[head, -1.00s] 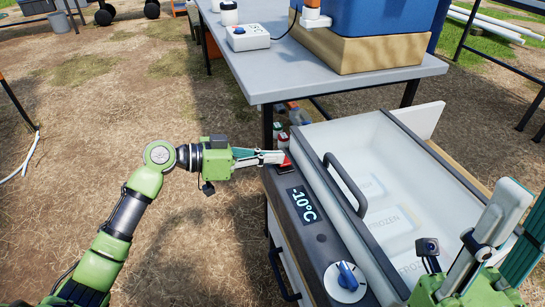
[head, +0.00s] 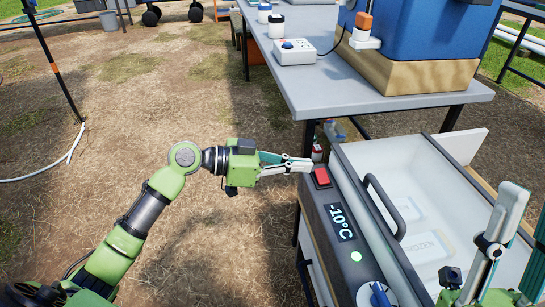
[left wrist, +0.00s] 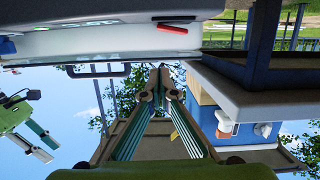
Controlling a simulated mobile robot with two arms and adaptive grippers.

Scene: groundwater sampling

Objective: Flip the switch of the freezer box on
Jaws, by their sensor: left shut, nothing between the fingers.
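The freezer box (head: 345,185) is a white chest at the lower right with a dark control panel. The red switch (head: 321,176) sits at the far end of that panel; it also shows in the left wrist view (left wrist: 172,29). A display (head: 341,222) reads -10°C, and a round light (head: 356,256) below it glows green. My left gripper (head: 309,164) is shut and empty, its tips just left of and beyond the switch, seemingly apart from it. My right gripper (head: 528,205) is at the right edge, over the freezer's near side, with its fingers apart.
A dark handle (head: 385,205) rises beside the panel. The ground at left is open.

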